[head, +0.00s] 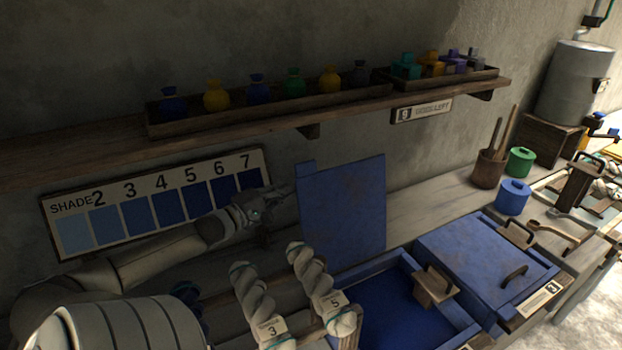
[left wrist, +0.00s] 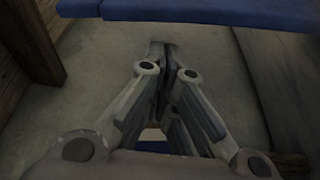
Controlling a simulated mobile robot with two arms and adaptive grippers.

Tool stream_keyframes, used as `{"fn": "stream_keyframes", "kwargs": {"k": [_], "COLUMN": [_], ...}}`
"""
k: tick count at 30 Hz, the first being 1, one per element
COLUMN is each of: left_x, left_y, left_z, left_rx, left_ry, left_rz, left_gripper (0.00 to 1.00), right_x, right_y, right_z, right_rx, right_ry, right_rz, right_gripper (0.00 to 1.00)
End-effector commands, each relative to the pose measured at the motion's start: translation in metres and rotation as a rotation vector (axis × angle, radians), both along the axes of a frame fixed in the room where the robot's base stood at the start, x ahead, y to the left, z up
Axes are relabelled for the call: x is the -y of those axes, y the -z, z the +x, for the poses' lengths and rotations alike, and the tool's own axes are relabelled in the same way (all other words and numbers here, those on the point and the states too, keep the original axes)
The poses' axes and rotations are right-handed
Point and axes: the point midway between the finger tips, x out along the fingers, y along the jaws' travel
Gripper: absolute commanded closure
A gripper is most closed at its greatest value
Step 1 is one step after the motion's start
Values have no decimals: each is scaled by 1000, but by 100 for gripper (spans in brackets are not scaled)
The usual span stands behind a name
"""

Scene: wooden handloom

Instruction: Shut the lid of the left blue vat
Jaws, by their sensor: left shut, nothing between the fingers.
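The left blue vat (head: 462,325) stands open, with dark blue liquid inside. Its lid (head: 345,212) is a flat blue panel standing up at the vat's back, near the wall. My left gripper (head: 272,205) is shut and empty, just left of the raised lid; I cannot tell if it touches. In the left wrist view the closed fingers (left wrist: 164,52) point toward a blue edge (left wrist: 200,12) across the top, probably the lid. My right gripper is not in view.
Twisted yarn skeins (head: 318,280) hang in front of the vat's left side. A wooden block with a handle (head: 434,286) sits at the vat's right rim. The closed right vat (head: 480,262) stands beside it.

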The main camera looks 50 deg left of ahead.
Motion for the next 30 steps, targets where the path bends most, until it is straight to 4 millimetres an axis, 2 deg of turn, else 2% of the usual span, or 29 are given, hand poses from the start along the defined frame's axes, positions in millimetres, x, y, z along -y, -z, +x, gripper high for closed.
{"fn": "stream_keyframes", "kwargs": {"k": [5, 10, 14, 24, 30], "left_x": [0, -1, -2, -4, -5], "left_y": [0, -1, 0, -1, 1], "left_z": [10, 28, 42, 77, 91], "left_rx": [1, 3, 3, 3, 2], "left_ry": [0, 0, 0, 0, 0], "left_rz": [-5, -3, -3, -1, -3], "left_gripper": [100, 100, 100, 100, 100], "right_x": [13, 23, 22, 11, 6], "right_y": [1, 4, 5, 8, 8], "right_z": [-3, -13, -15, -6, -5], "right_rx": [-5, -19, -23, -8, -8], "right_ry": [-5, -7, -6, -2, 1], "right_rz": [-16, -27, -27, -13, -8], "right_gripper": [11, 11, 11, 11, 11]}}
